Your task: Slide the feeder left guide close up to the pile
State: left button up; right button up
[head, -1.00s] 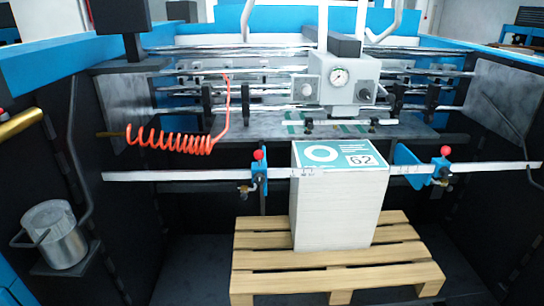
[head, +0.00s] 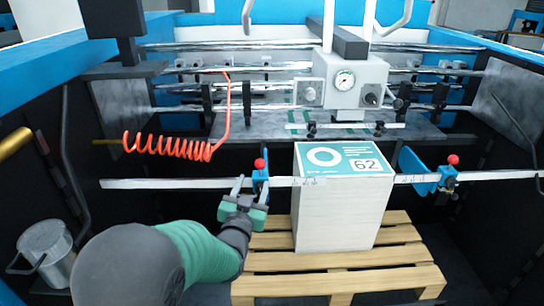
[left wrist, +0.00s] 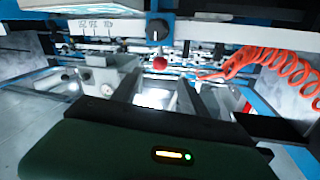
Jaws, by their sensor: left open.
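The feeder left guide (head: 261,182) is a blue block with a red knob (head: 261,164), mounted on the white scale bar. It stands just left of the pile (head: 335,220), a tall white paper stack with a green top sheet marked 62, and a gap shows between them. My left gripper (head: 239,187) is open in front of the guide's lower left side; I cannot tell whether it touches. In the left wrist view its two dark fingers (left wrist: 162,95) point toward a red knob (left wrist: 160,63) with a dark round part above. My right gripper is not in view.
The scale bar (head: 160,183) runs across in front. The right guide (head: 420,172) stands right of the pile. A wooden pallet (head: 400,283) lies below. A coiled red hose (head: 165,147) hangs at upper left, and a metal can (head: 45,245) stands at lower left.

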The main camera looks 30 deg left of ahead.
aim_at(261, 161)
pick_arm(q)
jog(key=p+x, duration=0.2)
jog(key=x, duration=1)
jog(key=shift+w+a+f+p, duration=0.15)
jog(key=shift+w+a+p, duration=0.1)
jog(key=shift+w+p, duration=0.05)
jog(key=shift+w+a, duration=0.2)
jog(key=shift+w, duration=0.35)
jog(key=shift+d, duration=0.1)
jog(key=shift+c, duration=0.3)
jog(key=shift+c, duration=1.3)
grip_shut()
